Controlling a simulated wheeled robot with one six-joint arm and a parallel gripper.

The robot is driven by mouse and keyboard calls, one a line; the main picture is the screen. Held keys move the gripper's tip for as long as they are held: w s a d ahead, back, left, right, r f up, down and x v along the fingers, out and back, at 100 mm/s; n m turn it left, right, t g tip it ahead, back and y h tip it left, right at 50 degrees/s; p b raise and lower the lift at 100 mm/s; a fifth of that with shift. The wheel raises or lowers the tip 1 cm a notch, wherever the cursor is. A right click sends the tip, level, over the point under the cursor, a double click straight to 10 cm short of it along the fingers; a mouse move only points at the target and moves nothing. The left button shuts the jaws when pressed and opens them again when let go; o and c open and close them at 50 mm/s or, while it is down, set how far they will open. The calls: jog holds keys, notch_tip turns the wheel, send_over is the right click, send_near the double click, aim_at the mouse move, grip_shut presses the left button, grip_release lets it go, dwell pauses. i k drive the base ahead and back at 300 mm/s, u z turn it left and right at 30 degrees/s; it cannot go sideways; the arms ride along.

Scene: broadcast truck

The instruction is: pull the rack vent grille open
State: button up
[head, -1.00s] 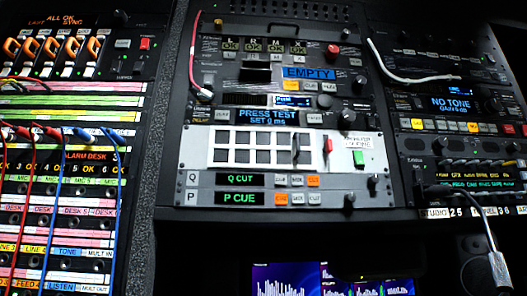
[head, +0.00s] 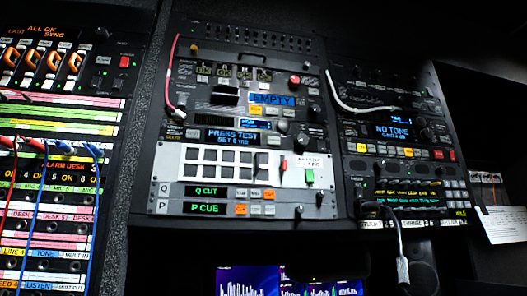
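I cannot make out a rack vent grille for certain in the head view. A dark strip with a row of small dots or knobs (head: 250,38) runs across the top of the middle rack, too small to tell what it is. My gripper is not in view.
The middle rack holds a white panel with dark square buttons (head: 215,168) and lit displays. A patch panel with red and blue cables (head: 22,200) is at left. A right rack has a NO TONE display (head: 393,131). A white card (head: 503,224) hangs at far right. Screens (head: 248,282) glow below.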

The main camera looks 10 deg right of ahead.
aim_at(217, 164)
jog(key=z, duration=0.05)
jog(key=k, duration=0.2)
jog(key=u, duration=0.9)
jog(key=i, duration=0.6)
jog(key=z, duration=0.25)
